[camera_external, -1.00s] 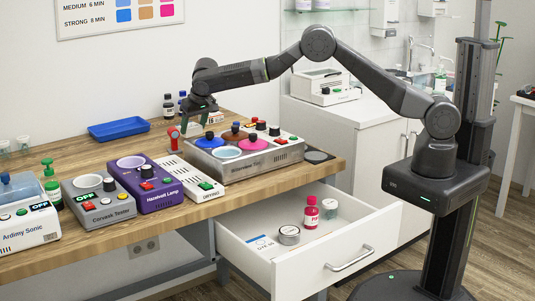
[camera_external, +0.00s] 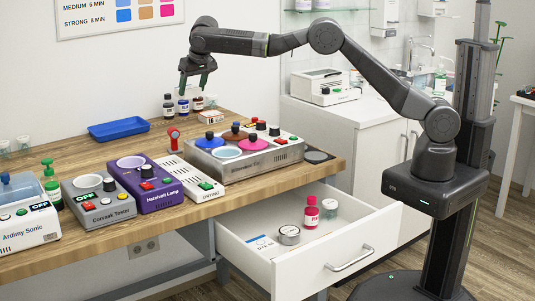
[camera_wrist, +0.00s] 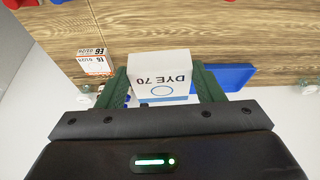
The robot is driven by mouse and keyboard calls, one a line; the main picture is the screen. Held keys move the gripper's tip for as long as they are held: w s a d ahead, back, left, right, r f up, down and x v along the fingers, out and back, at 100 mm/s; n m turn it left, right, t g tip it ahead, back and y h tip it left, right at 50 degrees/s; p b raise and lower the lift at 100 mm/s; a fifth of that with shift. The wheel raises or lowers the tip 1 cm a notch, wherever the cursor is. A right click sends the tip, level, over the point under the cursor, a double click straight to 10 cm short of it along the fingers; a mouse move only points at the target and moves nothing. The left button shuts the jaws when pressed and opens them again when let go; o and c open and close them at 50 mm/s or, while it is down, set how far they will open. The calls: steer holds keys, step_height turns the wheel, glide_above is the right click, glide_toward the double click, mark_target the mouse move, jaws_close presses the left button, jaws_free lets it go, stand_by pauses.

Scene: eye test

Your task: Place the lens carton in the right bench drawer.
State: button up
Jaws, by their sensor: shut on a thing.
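The lens carton, a white box marked "DYE 70" with a blue ring (camera_wrist: 162,63), is between the green fingers of my gripper (camera_wrist: 163,85) in the wrist view. My gripper (camera_external: 195,82) is shut on it, in the air above the back of the bench. In the external view the carton is hard to make out against the white wall. The right bench drawer (camera_external: 330,262) stands open at the bench's right end, well below and to the right of my gripper.
Small bottles (camera_external: 183,107) and an orange-white box (camera_external: 210,117) stand at the back of the wooden bench (camera_external: 240,193). A blue tray (camera_external: 118,128) lies left of them. Several devices, including a warmer with coloured lids (camera_external: 245,157), line the bench front. The drawer's front part has free room.

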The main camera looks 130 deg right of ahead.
steer(key=w+a+r+m+g+b, duration=0.1)
steer(key=a+m+b, duration=0.25)
steer(key=a, duration=1.35)
steer(key=w+a+r+m+g+b, duration=0.1)
steer(key=a+m+g+b, duration=0.2)
steer(key=a, duration=1.4)
steer(key=s+a+f+m+y+b, duration=0.1)
steer(key=s+a+m+b, duration=0.25)
steer(key=s+a, duration=0.65)
steer(key=s+a+f+m+y+b, duration=0.2)
steer(key=s+a+m+b, duration=0.15)
steer(key=s+a, duration=0.65)
steer(key=shift+m, duration=0.35)
steer(key=w+f, duration=0.1)
steer(key=f, duration=0.9)
steer(key=w+a+f, duration=0.1)
steer(key=f, duration=0.9)
steer(key=w+f, duration=0.1)
steer(key=f, duration=0.9)
steer(key=shift+a+f, duration=0.3)
steer(key=shift+a, duration=0.05)
steer(key=shift+f, duration=0.2)
steer(key=o, duration=1)
